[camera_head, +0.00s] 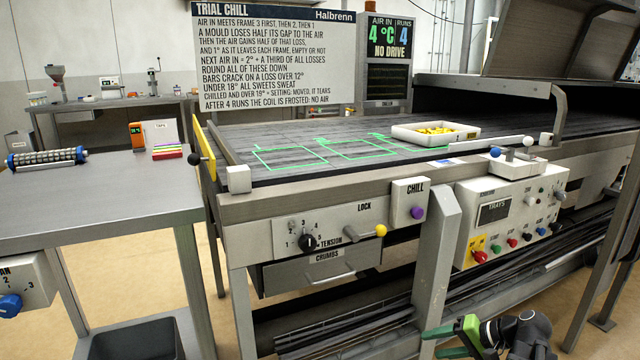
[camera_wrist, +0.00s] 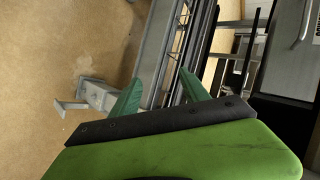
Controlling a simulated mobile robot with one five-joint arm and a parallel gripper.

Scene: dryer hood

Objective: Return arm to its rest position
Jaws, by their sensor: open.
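My gripper (camera_head: 455,342) shows at the bottom right of the head view, low in front of the machine and below its conveyor. Its green jaws are apart with nothing between them. In the wrist view the two green fingertips (camera_wrist: 160,92) are spread, with floor and metal frame rails beyond them. The rest of my arm is mostly cut off by the lower edge of the head view.
The machine's legs and lower rails (camera_head: 345,325) stand close behind my gripper. The control box (camera_head: 510,215) with knobs and buttons juts out above it. A white tray of yellow pieces (camera_head: 408,136) sits on the belt. A steel table (camera_head: 90,212) stands at left.

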